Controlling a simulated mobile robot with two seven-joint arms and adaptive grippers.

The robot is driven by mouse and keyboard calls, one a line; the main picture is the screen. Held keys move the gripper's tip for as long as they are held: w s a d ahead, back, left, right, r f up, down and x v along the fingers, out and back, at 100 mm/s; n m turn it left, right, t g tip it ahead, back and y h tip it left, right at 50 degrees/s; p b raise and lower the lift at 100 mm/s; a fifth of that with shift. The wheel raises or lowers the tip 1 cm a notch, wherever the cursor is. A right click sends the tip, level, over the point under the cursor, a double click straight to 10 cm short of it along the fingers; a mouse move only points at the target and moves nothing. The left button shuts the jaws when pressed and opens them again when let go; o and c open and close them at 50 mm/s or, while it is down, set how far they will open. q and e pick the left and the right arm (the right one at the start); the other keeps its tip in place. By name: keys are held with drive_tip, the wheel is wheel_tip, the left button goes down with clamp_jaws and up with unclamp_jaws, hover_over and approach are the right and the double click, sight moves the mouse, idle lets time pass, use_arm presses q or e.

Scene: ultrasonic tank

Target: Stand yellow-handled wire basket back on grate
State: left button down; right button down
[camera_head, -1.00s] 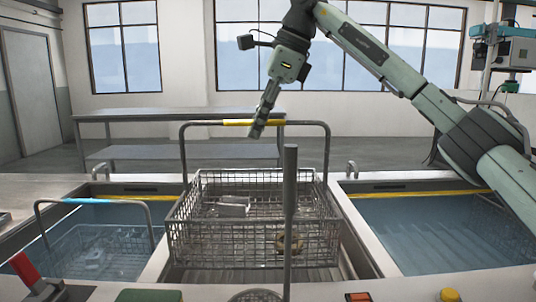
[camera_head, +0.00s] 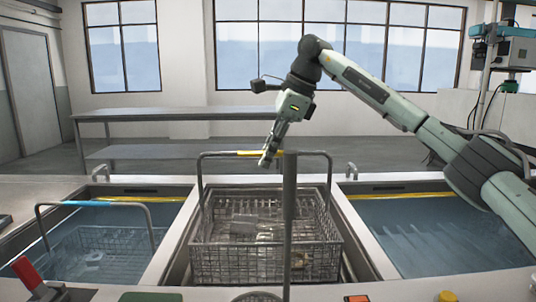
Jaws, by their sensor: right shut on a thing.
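The yellow-handled wire basket (camera_head: 318,262) is in the middle bay between two water tanks. It looks upright and holds some metal parts. My right gripper (camera_head: 267,158) is shut on the yellow grip (camera_head: 246,153) of its tall handle. The grate is almost wholly hidden under the basket, and I cannot tell whether the basket touches it. My left gripper is not in view.
The right tank (camera_head: 430,240) holds water. A dark upright post (camera_head: 289,215) stands in front of the basket. A grey table (camera_head: 170,115) is behind.

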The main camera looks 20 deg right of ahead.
drive_tip(key=c, duration=1.9)
unclamp_jaws()
drive_tip(key=shift+f, duration=0.1)
drive_tip(key=o, duration=0.3)
drive_tip(key=v, duration=1.2)
